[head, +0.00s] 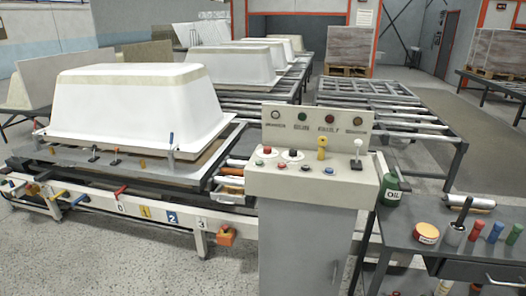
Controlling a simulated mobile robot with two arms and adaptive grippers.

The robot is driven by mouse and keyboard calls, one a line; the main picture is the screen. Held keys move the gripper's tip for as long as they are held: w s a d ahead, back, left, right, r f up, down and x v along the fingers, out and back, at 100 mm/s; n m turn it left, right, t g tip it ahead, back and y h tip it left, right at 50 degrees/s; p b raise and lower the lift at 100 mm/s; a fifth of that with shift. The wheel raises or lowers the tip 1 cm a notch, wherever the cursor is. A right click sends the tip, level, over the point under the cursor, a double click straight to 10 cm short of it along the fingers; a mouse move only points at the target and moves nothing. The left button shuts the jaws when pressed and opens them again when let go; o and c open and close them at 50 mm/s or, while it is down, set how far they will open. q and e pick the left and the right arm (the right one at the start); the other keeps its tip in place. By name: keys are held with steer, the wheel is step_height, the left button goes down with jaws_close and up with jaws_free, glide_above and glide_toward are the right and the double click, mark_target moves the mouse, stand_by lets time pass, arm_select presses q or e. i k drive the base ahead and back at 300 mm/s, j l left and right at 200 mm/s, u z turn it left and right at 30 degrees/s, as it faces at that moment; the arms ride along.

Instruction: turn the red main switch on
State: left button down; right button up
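A grey control console (312,184) stands in the middle of the head view. Its sloped top carries a red button (267,150), a black knob (293,154), a yellow upright knob (321,147) and a white-handled lever (357,154), plus a few small buttons. Red handles also show on the white rail at left, one of them a red lever (120,190). An orange box (226,235) with a small knob hangs at the rail's right end. I cannot tell which red part is the main switch or how it is set. Neither gripper is in view.
A white tub shell (140,105) sits on the line behind the rail. Right of the console, a dark bench (440,235) holds a green oil can (391,190), a round orange-topped tin (426,233) and several coloured handles. Speckled floor in front at left is clear.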

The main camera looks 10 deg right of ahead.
mark_target(267, 150)
steer(key=i+j+z, duration=0.1)
steer(key=i+j, duration=0.7)
steer(key=i+l, duration=0.05)
